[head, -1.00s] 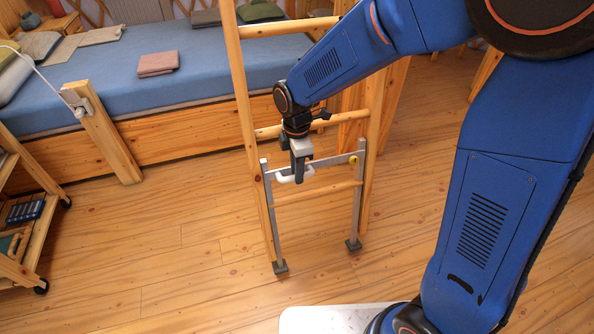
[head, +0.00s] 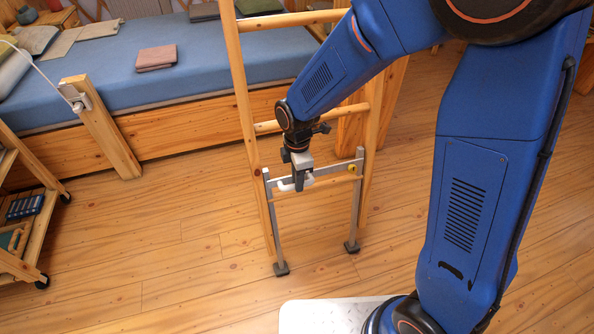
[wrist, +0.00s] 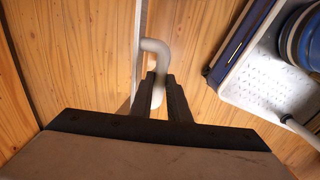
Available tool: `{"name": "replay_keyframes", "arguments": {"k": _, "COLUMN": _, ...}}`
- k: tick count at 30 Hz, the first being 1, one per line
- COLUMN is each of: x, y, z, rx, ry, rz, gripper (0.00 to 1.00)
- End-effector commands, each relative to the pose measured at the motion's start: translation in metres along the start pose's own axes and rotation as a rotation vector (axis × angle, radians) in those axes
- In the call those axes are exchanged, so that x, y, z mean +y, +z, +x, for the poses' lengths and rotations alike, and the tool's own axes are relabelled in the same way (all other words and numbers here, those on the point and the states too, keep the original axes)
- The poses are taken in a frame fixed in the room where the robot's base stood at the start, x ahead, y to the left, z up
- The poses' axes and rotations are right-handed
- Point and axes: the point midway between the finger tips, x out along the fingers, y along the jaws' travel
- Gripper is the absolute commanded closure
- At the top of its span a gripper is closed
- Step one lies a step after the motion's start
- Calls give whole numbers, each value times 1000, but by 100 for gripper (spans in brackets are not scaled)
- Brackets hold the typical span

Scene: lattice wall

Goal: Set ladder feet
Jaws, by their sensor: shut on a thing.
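A wooden ladder (head: 243,90) stands on the floor, leaning by the bed. A grey metal foot frame with two legs is at its lower end, joined by a crossbar (head: 335,169). The left foot pad (head: 281,268) and right foot pad (head: 352,247) appear to rest on the floor. A white handle (head: 311,180) is on the crossbar. My gripper (head: 298,186) is shut on the handle, which also shows between the fingers in the wrist view (wrist: 155,46). The fingers hide part of the handle.
The blue bed (head: 200,75) stands behind the ladder, with a wooden post (head: 110,140) at its left. A wooden shelf cart (head: 30,230) is at the far left. The plank floor (head: 170,270) around the ladder is clear.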

Motion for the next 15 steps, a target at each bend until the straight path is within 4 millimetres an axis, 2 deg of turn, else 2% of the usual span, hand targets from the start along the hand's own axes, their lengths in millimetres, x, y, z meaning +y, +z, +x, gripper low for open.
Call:
{"name": "replay_keyframes", "arguments": {"k": 8, "x": 0, "y": 0, "z": 2, "rx": 0, "ry": 0, "rz": 0, "gripper": 100}}
{"name": "replay_keyframes", "arguments": {"k": 9, "x": -1, "y": 0, "z": 2, "rx": 0, "ry": 0, "rz": 0, "gripper": 80}}
{"name": "replay_keyframes", "arguments": {"k": 10, "x": 0, "y": 0, "z": 2, "rx": 0, "ry": 0, "rz": 0, "gripper": 77}}
{"name": "replay_keyframes", "arguments": {"k": 15, "x": 0, "y": 0, "z": 2, "rx": 0, "ry": 0, "rz": 0, "gripper": 77}}
